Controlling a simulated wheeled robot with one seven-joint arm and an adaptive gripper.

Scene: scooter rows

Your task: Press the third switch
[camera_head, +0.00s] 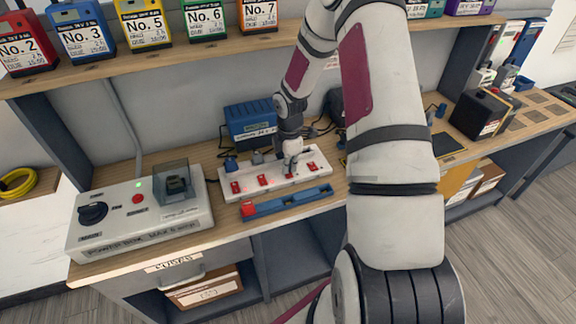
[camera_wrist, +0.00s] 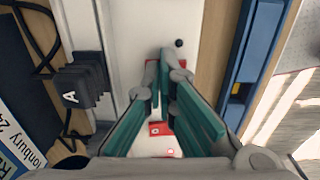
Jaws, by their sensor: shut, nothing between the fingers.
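A white switch strip (camera_head: 277,181) with several red rocker switches lies on the bench; its white body fills the middle of the wrist view (camera_wrist: 180,22). My gripper (camera_head: 289,173) points down over it, at the third red switch from the left (camera_head: 290,175). In the wrist view my gripper (camera_wrist: 168,58) is shut, its green finger pads meeting with nothing between them. A red switch (camera_wrist: 151,72) shows beside and partly behind the fingertips. Another red switch (camera_wrist: 160,129) shows between the finger bases. I cannot tell whether the tips touch the switch or whether it is pressed.
A blue bar with a red end (camera_head: 290,203) lies in front of the strip. A blue box (camera_head: 250,124) with cables stands behind. A grey power box (camera_head: 140,212) is at left. A shelf (camera_head: 160,60) with numbered packs runs above. A black box (camera_head: 481,113) stands at right.

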